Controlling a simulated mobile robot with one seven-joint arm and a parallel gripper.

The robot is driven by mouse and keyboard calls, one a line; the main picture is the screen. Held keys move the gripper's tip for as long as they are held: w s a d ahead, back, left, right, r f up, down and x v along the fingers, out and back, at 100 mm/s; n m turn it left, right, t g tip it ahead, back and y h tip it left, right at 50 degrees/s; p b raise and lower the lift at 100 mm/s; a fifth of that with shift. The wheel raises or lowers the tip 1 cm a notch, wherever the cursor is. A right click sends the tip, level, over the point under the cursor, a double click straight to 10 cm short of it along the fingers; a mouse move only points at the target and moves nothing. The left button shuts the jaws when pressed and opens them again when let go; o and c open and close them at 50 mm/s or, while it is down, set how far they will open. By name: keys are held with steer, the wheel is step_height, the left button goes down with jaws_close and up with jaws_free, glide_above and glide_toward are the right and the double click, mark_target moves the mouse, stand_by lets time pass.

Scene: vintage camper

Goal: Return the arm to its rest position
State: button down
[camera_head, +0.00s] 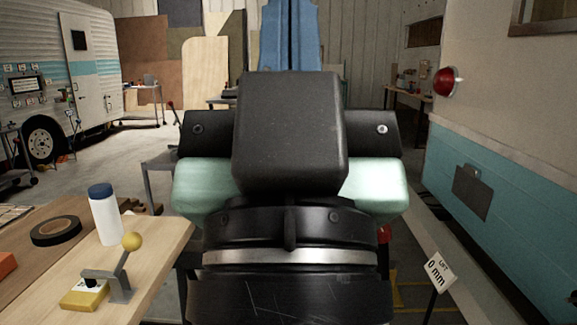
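My arm (290,135) fills the middle of the view, close to the camera. It shows as a black block, a dark bracket with two bolts, mint-green shells and a black ring with a silver band. My gripper's fingers do not show, so I cannot see whether it holds anything. The arm hides much of the floor and the room behind it.
A wooden table (165,240) at the lower left bears a white bottle with a blue cap (104,218), black tape (56,231) and a yellow-knobbed lever (122,275). A cream and teal camper wall (520,170) stands close on the right. A sign (438,270) stands nearby.

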step_height(320, 180, up, 27)
steer(key=p, duration=2.5)
steer(key=shift+r, duration=0.15)
steer(key=shift+a, duration=0.1)
